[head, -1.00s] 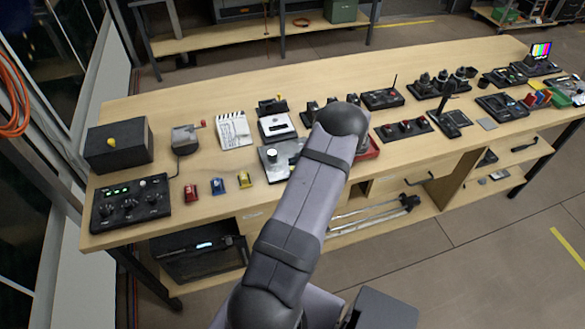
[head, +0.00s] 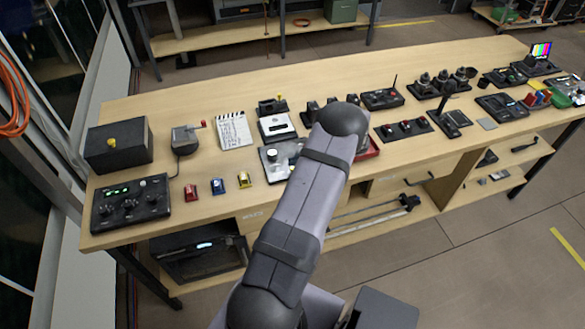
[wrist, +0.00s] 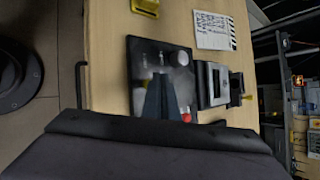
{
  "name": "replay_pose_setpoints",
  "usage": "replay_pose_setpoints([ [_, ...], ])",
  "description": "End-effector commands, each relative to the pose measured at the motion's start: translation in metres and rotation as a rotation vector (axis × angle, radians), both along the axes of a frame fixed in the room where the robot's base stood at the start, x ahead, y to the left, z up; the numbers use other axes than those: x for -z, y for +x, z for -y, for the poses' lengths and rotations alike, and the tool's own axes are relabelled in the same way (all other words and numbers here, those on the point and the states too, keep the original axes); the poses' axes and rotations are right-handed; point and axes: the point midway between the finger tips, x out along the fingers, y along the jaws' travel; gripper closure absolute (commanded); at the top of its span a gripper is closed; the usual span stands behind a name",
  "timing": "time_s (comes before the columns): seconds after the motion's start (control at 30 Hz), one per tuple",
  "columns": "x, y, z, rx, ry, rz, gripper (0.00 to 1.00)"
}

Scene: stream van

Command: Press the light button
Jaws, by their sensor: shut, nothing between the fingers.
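A dark panel with a metallic face (head: 270,165) lies on the workbench, partly hidden by my arm in the head view. It also shows in the wrist view (wrist: 136,58), with a round silver knob (wrist: 180,58) and a small red button (wrist: 187,117). I cannot tell which control is the light button. My gripper (wrist: 160,78) is shut and empty in the wrist view. The fingers hide part of the panel. The head view hides my gripper behind the arm.
Blue (head: 217,186) and red (head: 190,192) blocks and a control box with green lights (head: 130,205) stand left. Bare wood lies along the front edge.

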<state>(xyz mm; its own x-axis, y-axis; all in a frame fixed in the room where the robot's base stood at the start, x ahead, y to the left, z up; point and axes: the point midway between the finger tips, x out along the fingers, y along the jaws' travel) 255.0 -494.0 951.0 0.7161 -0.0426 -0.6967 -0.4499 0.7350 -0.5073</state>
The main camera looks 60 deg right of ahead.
Motion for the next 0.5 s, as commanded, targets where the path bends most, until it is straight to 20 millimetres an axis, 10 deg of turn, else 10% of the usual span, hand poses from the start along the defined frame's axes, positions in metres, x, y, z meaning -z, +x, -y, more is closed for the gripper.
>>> replay_pose_setpoints([
  [0.5,0.0062,-0.0001,0.0000,0.000,0.000,0.000,1.00],
])
